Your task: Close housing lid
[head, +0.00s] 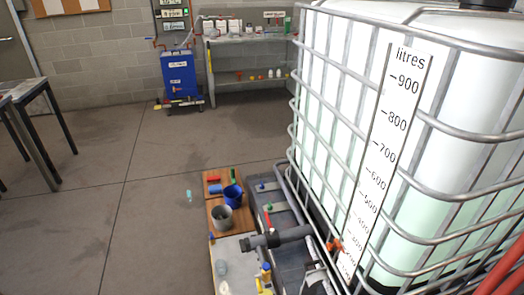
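I cannot make out a housing lid for certain in the head view. A blue box-shaped unit (179,75) with white labels stands upright against the back wall, on a dark base. A grey panel (172,18) with green and white labels hangs on the wall above it, cut off by the top edge. Both are far off and too small to tell whether any lid on them is open or shut. Neither of my grippers can be made out in this view.
A large caged tank (400,130) with a litre scale fills the right side. A low bench (231,251) with a blue bucket (233,194) and a grey bucket (221,216) is at its left. A shelf (245,60) stands behind. A dark-legged table (38,92) is left. The middle floor is mostly clear.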

